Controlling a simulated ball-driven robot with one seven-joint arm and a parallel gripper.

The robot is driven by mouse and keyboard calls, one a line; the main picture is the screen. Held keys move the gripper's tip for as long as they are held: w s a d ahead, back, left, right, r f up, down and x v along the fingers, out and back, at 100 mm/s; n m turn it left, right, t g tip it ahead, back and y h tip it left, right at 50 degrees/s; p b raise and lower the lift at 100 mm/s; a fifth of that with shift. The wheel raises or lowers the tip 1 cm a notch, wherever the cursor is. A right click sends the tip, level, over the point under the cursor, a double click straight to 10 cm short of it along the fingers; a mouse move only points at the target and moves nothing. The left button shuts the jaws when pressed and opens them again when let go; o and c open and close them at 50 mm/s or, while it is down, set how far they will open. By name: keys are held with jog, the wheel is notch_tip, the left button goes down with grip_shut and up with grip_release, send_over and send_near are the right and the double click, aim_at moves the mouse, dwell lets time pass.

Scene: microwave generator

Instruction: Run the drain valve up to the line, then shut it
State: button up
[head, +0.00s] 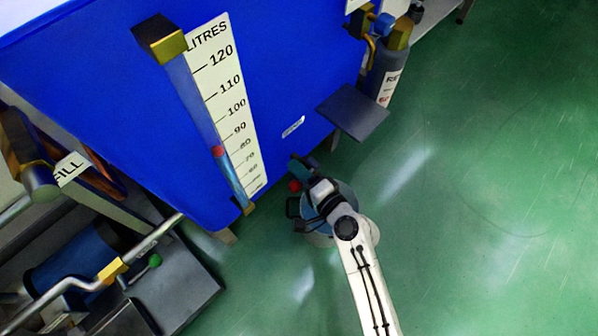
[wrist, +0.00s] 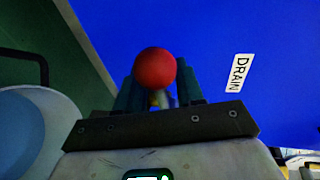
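The drain valve's red ball knob (wrist: 155,68) is in the middle of the wrist view, with a small yellowish part below it. My gripper (wrist: 160,85) has its dark green fingers apart on either side; the knob overlaps the left finger, and a gap shows between them. No firm grip is visible. In the head view the red knob (head: 294,185) is beside my gripper (head: 302,170) at the blue tank's lower edge. The sight tube (head: 195,98) has a red marker (head: 218,151) between 80 and 90 on the scale (head: 222,95). The liquid level is unclear.
A blue-grey bucket (head: 345,190) stands under my arm. The DRAIN label (wrist: 238,73) is on the blue tank (head: 110,90). A dark plate (head: 352,111) juts out at right. A FILL label (head: 70,169) and pipework are at left. Green floor (head: 490,190) is clear on the right.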

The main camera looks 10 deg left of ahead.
jog(key=p+v, duration=0.2)
jog(key=v, duration=0.8)
jog(key=shift+s+d, duration=0.25)
jog(key=shift+s, duration=0.05)
